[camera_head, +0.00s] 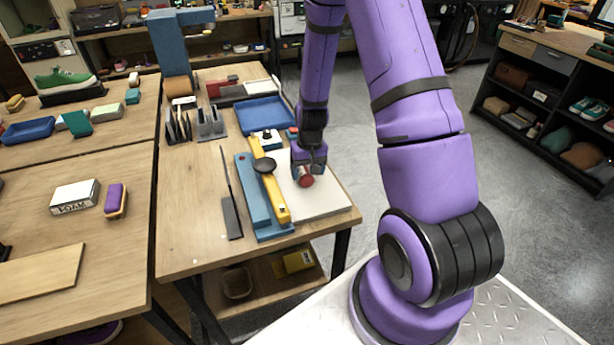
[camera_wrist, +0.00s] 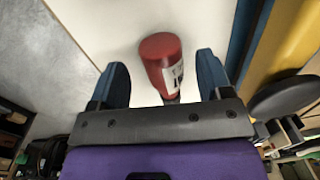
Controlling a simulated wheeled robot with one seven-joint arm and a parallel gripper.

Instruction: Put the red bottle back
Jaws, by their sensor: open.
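The red bottle (camera_wrist: 161,52) shows in the wrist view with a white label on its side, between the two blue fingers of my gripper (camera_wrist: 165,80). There are visible gaps between the bottle and both fingers. In the head view the bottle (camera_head: 305,181) is a small red shape at my gripper (camera_head: 308,172), over the white board (camera_head: 320,205) on the wooden table. My gripper is open around the bottle. The bottle's lower part is hidden by the gripper in the wrist view. I cannot tell whether it stands upright.
A blue bar (camera_head: 258,200) and a yellow level-like tool (camera_head: 270,185) lie just left of the board, with a black round piece (camera_head: 265,165) on top. A blue tray (camera_head: 264,114) lies behind. A dark long-bladed tool (camera_head: 231,213) lies farther left. The table's right edge is close.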

